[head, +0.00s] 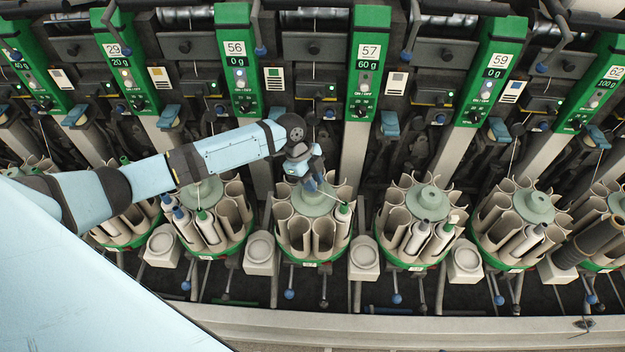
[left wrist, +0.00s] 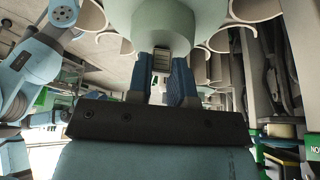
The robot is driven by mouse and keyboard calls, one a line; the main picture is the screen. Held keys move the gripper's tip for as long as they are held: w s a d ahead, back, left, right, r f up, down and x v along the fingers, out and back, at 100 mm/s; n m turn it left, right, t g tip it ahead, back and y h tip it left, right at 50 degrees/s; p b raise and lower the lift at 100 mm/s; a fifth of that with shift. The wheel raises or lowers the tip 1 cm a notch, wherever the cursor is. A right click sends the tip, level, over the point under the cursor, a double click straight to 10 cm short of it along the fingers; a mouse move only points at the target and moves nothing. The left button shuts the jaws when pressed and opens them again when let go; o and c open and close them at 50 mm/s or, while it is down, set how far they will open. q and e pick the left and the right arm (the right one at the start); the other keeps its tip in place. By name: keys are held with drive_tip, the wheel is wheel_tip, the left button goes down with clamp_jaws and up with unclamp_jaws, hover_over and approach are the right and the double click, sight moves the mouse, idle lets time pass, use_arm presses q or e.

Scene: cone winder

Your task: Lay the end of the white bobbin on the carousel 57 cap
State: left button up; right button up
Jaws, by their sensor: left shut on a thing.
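My left gripper (head: 311,184) reaches from the left and points down just above the pale green cap (head: 312,202) of the middle carousel, which stands between the 56 and 57 panels. It is shut on a thin white yarn end. The yarn runs right and down to the white bobbin (head: 343,216) with a green tip, upright in the carousel's right side. In the left wrist view the fingers (left wrist: 164,64) are close to the large cap (left wrist: 190,25); the yarn cannot be made out there. Whether the fingers touch the cap I cannot tell. My right gripper is not in view.
Similar carousels stand in a row, one to the left (head: 204,218) and one to the right (head: 424,228), with bobbins in several pockets. Cream round-topped blocks (head: 260,250) stand between them. Blue-knobbed levers (head: 289,294) stick out below. A pale rail (head: 420,325) runs along the front.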

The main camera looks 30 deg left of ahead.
use_arm(q)
drive_tip(key=shift+f, duration=0.1)
idle(0.3)
drive_tip(key=o, duration=1.2)
wheel_tip(320, 180, up, 5)
drive_tip(key=p, duration=0.4)
drive_tip(key=shift+r+p, duration=0.65)
drive_tip(key=shift+r, duration=0.4)
